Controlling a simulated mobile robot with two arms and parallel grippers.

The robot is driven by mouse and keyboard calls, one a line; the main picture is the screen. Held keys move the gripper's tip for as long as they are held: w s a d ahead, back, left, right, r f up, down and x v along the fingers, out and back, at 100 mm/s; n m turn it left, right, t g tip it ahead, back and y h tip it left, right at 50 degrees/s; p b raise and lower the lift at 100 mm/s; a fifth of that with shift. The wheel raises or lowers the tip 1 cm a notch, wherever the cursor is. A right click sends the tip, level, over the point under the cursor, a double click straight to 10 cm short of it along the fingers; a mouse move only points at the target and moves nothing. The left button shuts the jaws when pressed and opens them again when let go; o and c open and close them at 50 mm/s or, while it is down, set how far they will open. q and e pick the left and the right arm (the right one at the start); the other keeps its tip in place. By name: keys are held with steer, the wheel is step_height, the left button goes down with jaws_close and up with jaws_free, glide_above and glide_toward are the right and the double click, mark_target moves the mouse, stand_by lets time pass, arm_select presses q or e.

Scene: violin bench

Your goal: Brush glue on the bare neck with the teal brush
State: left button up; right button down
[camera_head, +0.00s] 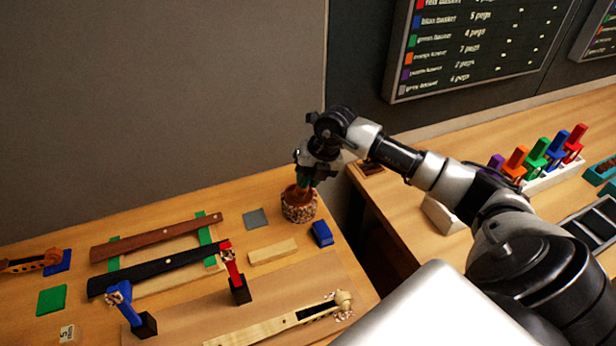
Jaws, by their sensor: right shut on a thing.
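My right gripper (308,176) is shut on the teal brush, of which only a small dark teal part shows between the fingers. It is directly over the round speckled glue pot (299,212), with the brush's lower end at or in the pot's brown mouth; I cannot tell how deep. Another neck (22,266), orange-brown, is at the far left edge, partly cut off. My left gripper is not in view.
A pale wood block (273,251), a grey square (256,219) and a blue block (322,233) lie near the pot.

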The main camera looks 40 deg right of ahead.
stand_by(0.4)
steer(key=shift+r+p, duration=2.4)
steer(key=shift+r, duration=1.1)
steer(key=s+a+n+g, duration=0.25)
steer(key=a+n, duration=0.35)
steer(key=n, duration=0.3)
steer(key=s+a+n+g, duration=0.25)
steer(key=a+n, duration=0.35)
steer(key=n, duration=0.3)
steer(key=s+a+n+t+h+b, duration=0.1)
steer(key=s+a+n+h, duration=0.2)
steer(key=n, duration=2)
steer(key=s+h, duration=0.3)
steer(key=s, duration=0.2)
steer(key=shift+s+f+n+h+b, duration=0.15)
steer(key=shift+f+n+h+b, duration=0.15)
steer(key=shift+n+b, duration=0.1)
